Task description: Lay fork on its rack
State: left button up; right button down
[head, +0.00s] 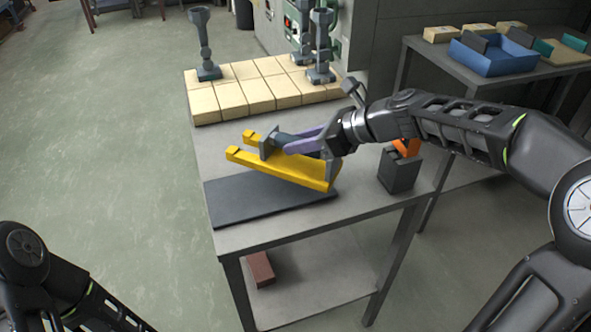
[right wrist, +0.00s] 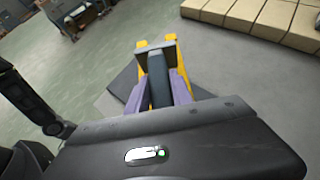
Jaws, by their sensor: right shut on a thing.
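My right gripper (head: 292,143) has purple fingers shut on the dark handle of the fork (head: 268,146), above the table's middle. The handle ends in a grey plate, which also shows in the right wrist view (right wrist: 156,53). A yellow two-armed piece (head: 290,174) runs along both sides of the handle, its raised tips beyond the plate. I cannot tell whether this yellow piece is part of the fork or the rack, or whether the two touch. My left arm shows at the lower left; its gripper is out of view.
A dark flat mat (head: 235,205) lies on the grey table (head: 205,150) below. A dark block (head: 399,172) with an orange part stands at the right. Tan blocks (head: 230,98) with grey stands (head: 205,45) fill the back. A blue tray (head: 492,55) is on another table.

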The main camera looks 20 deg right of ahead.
aim_at(307, 163)
jog(key=shift+f, duration=1.3)
jog(key=shift+f, duration=0.1)
jog(key=shift+f, duration=1.8)
jog(key=shift+f, duration=0.1)
jog(key=c, duration=1.1)
grip_release()
jog(key=shift+d, duration=0.1)
jog(key=v, duration=1.2)
jog(key=shift+s, duration=0.1)
